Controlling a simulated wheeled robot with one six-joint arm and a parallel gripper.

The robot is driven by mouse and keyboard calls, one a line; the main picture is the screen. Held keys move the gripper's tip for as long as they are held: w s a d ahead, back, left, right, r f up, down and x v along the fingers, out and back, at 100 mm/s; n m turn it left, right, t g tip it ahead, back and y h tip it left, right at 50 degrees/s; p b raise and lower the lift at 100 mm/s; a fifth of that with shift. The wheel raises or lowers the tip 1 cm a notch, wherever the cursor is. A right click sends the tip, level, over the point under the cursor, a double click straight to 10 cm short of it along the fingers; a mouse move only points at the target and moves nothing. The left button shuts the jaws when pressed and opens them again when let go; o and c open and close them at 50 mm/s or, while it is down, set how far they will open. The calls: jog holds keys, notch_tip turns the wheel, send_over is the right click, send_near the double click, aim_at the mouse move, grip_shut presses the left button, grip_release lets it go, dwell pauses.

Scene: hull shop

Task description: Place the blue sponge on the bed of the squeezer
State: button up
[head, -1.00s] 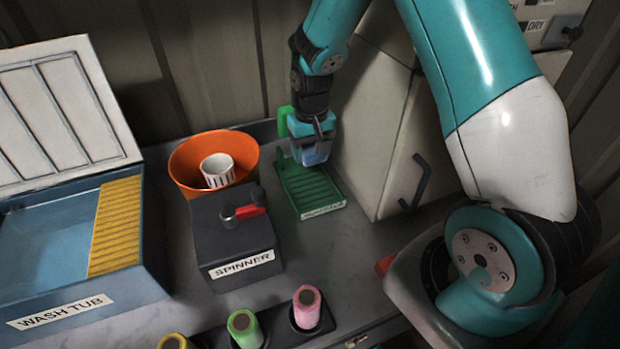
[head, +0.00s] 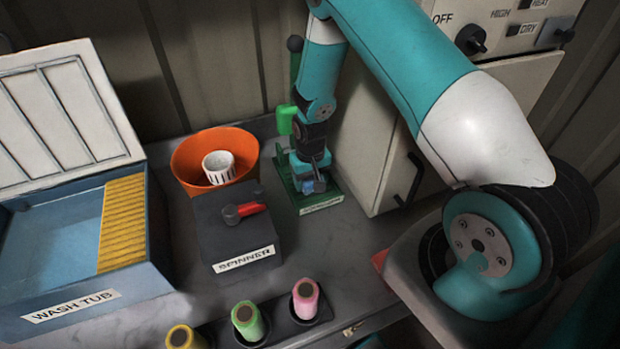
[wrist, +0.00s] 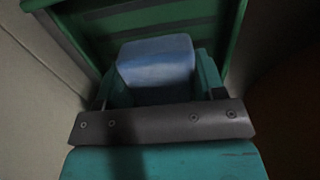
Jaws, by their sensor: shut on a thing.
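The blue sponge (wrist: 155,62) is between the fingers of my gripper (wrist: 158,85) in the wrist view, with the green bed of the squeezer (wrist: 165,18) right behind it. In the head view my gripper (head: 312,188) points down over the squeezer (head: 327,196), low at its bed, and a small part of the sponge (head: 320,185) shows at the fingers. My gripper is shut on the sponge. Whether the sponge touches the bed I cannot tell. My gripper and wrist hide most of the bed in the head view.
The dark spinner box (head: 234,228) with a red-handled lever stands left of the squeezer. Behind it is an orange bowl (head: 185,178) holding a white slotted cup (head: 218,166). A pale cabinet (head: 365,160) stands close on the right. The wash tub (head: 75,300) is at far left; several rolls stand in front.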

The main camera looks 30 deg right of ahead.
jog(key=shift+f, duration=0.2)
jog(key=o, duration=1)
jog(key=shift+c, duration=0.2)
jog(key=shift+r, duration=0.15)
notch_tip(320, 180, up, 12)
jog(key=b, duration=0.4)
jog(key=s+a+r+n+y, duration=0.2)
jog(key=s+a+r+n, duration=0.2)
jog(key=s+a+r, duration=0.5)
jog(key=s+a+r+n+y, duration=0.1)
jog(key=s+a+r+n, duration=0.1)
jog(key=s+a+r, duration=0.2)
jog(key=s+a+r+n+y, duration=0.1)
jog(key=s+a+r+n, duration=0.2)
jog(key=s, duration=0.8)
notch_tip(320, 180, up, 4)
jog(key=shift+s+a+f+n, duration=0.2)
jog(key=shift+a+n, duration=0.1)
jog(key=shift+a, duration=0.7)
